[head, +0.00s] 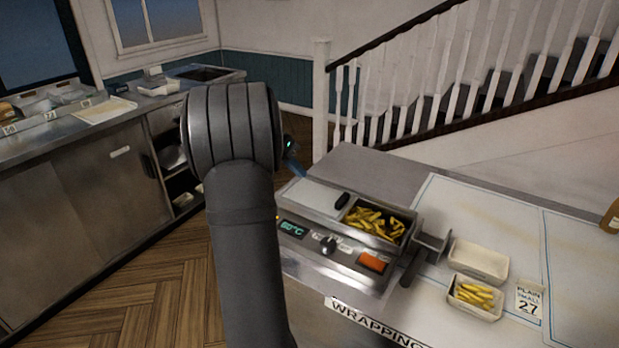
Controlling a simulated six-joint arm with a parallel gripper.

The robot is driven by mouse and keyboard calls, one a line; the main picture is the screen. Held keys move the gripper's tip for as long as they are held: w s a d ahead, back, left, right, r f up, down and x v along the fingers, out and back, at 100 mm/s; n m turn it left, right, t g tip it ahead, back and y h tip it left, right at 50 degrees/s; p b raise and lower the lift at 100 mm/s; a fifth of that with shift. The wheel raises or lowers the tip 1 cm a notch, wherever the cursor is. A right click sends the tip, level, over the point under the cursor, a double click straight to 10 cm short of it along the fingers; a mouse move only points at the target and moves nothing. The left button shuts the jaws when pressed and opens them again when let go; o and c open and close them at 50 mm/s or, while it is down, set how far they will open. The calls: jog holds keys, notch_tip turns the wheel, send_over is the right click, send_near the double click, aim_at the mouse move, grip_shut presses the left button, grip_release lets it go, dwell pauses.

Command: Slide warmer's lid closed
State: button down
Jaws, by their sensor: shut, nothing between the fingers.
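The warmer (335,262) is a steel unit on the counter, with a display reading about 60°C, a knob and an orange switch on its front. Its flat pale lid (308,196) covers the left part of the top. A dark handle (342,201) sits at the lid's right end. The right part is open and shows yellow fries (373,222) inside. My gripper (297,169) shows only in part, past my arm, near the lid's back left. It is shut and empty. My arm hides the warmer's left end, and contact with the lid cannot be told.
Right of the warmer are a grey bracket (432,244), an empty tray (478,261), a tray of fries (475,298) and a card reading 27 (528,300). A bottle (611,220) stands at the far right. The counter behind the warmer (375,172) is clear.

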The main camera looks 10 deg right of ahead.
aim_at(328, 203)
jog(key=x, duration=0.9)
jog(key=shift+s+d+r, duration=0.25)
jog(key=shift+s+d, duration=0.6)
jog(key=shift+s, duration=0.2)
jog(key=shift+s+d, duration=0.4)
jog(key=shift+d, duration=0.05)
jog(key=s+d, duration=1.2)
jog(key=shift+s+d, duration=0.35)
jog(key=shift+s, duration=0.05)
